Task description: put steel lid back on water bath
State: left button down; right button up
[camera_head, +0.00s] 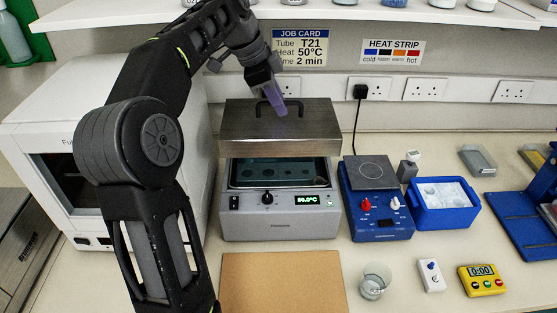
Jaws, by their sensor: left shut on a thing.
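The steel lid (280,137) is a brushed box-shaped cover with a black handle (263,103) on top. It is held above the water bath (278,218), a grey box with a dark knob and a lit display. A gap shows between the lid's lower front edge and the bath, and the bath's dark top plate with round openings is visible through it. My left gripper (278,108) is at the lid's handle, shut on it. The lid's back edge relative to the bath is hidden. My right gripper is not in view.
A blue hotplate stirrer (378,218) stands close to the bath's right side, with a blue ice box (418,218) beyond it. A white oven (60,135) stands at left, partly behind my arm.

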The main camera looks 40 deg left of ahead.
aim_at(275, 118)
pick_arm(q)
jog(key=shift+r, duration=0.1)
jog(key=shift+f, duration=0.2)
notch_tip(275, 118, down, 2)
jog(key=shift+f+b, duration=0.2)
jog(key=shift+b, duration=0.8)
notch_tip(275, 118, down, 2)
jog(key=shift+f+p, duration=0.15)
jog(key=shift+p, duration=0.15)
jog(key=shift+f, duration=0.4)
jog(key=shift+f, duration=0.1)
notch_tip(275, 118, down, 4)
jog(key=shift+p, duration=0.3)
